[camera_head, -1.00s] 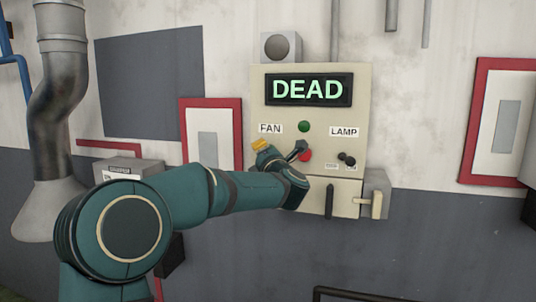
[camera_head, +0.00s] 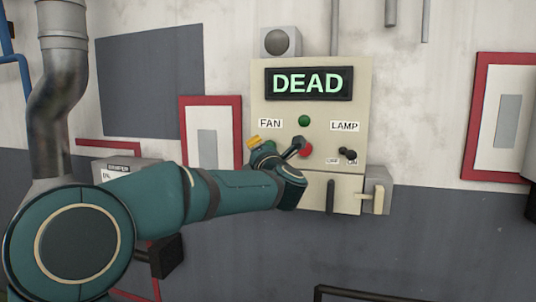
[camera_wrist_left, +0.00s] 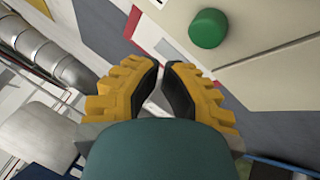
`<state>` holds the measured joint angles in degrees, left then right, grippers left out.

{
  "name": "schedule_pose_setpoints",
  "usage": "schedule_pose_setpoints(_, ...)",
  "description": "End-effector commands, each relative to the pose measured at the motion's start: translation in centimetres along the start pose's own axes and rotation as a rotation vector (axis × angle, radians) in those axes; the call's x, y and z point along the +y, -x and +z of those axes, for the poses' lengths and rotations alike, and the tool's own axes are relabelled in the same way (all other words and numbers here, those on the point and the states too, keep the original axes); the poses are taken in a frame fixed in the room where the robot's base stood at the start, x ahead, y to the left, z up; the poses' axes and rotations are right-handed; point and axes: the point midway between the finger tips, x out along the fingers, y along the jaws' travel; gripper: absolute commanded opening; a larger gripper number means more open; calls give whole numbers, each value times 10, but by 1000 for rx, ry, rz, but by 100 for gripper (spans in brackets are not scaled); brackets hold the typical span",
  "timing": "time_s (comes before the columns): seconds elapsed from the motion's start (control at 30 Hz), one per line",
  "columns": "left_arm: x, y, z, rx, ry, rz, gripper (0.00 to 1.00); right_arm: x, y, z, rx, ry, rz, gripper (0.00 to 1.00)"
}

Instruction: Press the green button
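The panel (camera_head: 345,105) on the wall bears a green round light or button (camera_head: 305,121) below its display. A second green patch (camera_head: 270,146) shows beside my gripper under the FAN label, mostly hidden. A red button (camera_head: 306,151) is to its right, partly covered by a dark part that seems to be my wrist. My left gripper (camera_head: 254,141) has yellow fingers at the panel's left edge. In the left wrist view, the fingers (camera_wrist_left: 160,65) are together and empty. A green button (camera_wrist_left: 208,28) stands beyond and right of the tips, apart from them in the picture.
The display (camera_head: 308,83) reads DEAD. A dark switch (camera_head: 348,154) sits under the LAMP label. A drawer-like cover (camera_head: 350,195) and a side lever (camera_head: 377,200) are at the panel's bottom. A large pipe (camera_head: 60,110) and a small box (camera_head: 120,168) stand left.

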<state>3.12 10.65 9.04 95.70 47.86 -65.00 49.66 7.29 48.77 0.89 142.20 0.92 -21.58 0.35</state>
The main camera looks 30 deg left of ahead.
Motion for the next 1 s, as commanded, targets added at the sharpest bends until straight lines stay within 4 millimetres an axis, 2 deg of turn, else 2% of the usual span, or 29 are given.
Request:
schedule_pose_setpoints(0.1,3,10,-6,-1,1,1,0,4,-10,1,0,0,0,47)
schedule_pose_setpoints(0.3,9,19,-11,0,0,0,0,6,-16,2,0,0,0,47)
schedule_pose_setpoints(1.0,11,20,-11,0,0,0,0,6,-16,2,0,0,0,47)
